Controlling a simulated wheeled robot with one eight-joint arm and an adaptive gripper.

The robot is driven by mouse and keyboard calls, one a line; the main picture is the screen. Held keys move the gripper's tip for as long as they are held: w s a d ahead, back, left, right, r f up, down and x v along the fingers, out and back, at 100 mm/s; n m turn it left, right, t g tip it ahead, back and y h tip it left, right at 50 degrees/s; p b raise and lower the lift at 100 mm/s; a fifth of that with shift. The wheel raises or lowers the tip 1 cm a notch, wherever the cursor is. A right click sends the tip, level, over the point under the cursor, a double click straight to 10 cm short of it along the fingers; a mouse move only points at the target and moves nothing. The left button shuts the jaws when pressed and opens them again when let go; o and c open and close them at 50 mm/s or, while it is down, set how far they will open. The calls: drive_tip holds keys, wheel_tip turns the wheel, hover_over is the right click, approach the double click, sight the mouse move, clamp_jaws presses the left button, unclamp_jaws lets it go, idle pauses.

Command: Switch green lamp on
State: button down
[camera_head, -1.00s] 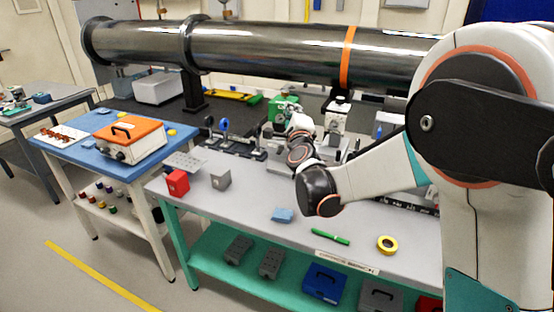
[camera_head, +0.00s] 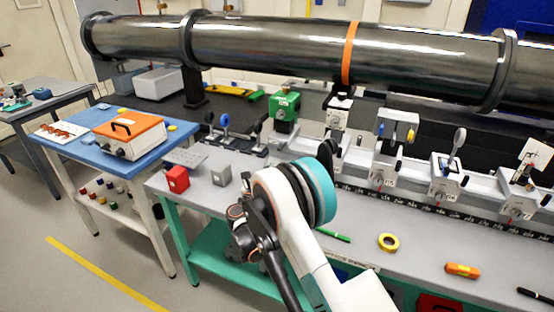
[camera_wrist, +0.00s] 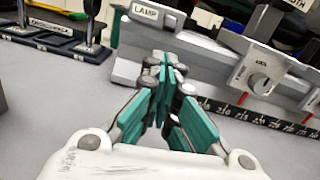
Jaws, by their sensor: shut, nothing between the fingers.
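The green lamp (camera_head: 285,106) is a green box standing at the back of the grey bench, left of the white carriers on the rail, in the head view. In the wrist view a plate marked LAMP (camera_wrist: 145,13) shows at the top, beyond my fingers; the lamp's body and any switch cannot be made out there. My gripper (camera_wrist: 165,62) is shut and empty, its teal fingers together and pointing toward the rail just below that plate. Whether the fingertips touch anything is unclear. In the head view my arm hides the gripper.
A scaled rail (camera_head: 420,203) with several carriers runs along the bench. A large metal pipe (camera_head: 270,48) crosses above. A red block (camera_head: 176,179), grey block (camera_head: 221,175), green pen (camera_head: 333,235) and yellow tape roll (camera_head: 388,242) lie on the bench.

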sight(281, 147)
drive_tip(key=shift+s+a+f+m, duration=0.1)
drive_tip(key=shift+f+m, duration=0.1)
drive_tip(key=shift+f, duration=0.3)
drive_tip(key=shift+s+a+f+m, duration=0.1)
drive_tip(key=shift+s+f+m, duration=0.1)
drive_tip(key=shift+f, duration=0.35)
drive_tip(key=shift+s+f+m, duration=0.1)
drive_tip(key=shift+f+m, duration=0.1)
drive_tip(key=shift+f, duration=0.3)
drive_tip(key=shift+w, duration=0.1)
drive_tip(key=b+x, duration=0.1)
drive_tip(key=x, duration=0.3)
drive_tip(key=b+x, duration=0.1)
drive_tip(key=x, duration=0.4)
drive_tip(key=shift+d+f+b, duration=0.2)
drive_tip(key=shift+f+b, duration=0.05)
drive_tip(key=shift+b, duration=0.15)
wheel_tip(281, 147, up, 3)
drive_tip(key=shift+a+f+b, duration=0.1)
drive_tip(key=shift+f+b, duration=0.05)
drive_tip(key=shift+b, duration=0.3)
drive_tip(key=shift+s+r, duration=0.25)
drive_tip(key=shift+r, duration=0.45)
drive_tip(key=shift+g, duration=0.3)
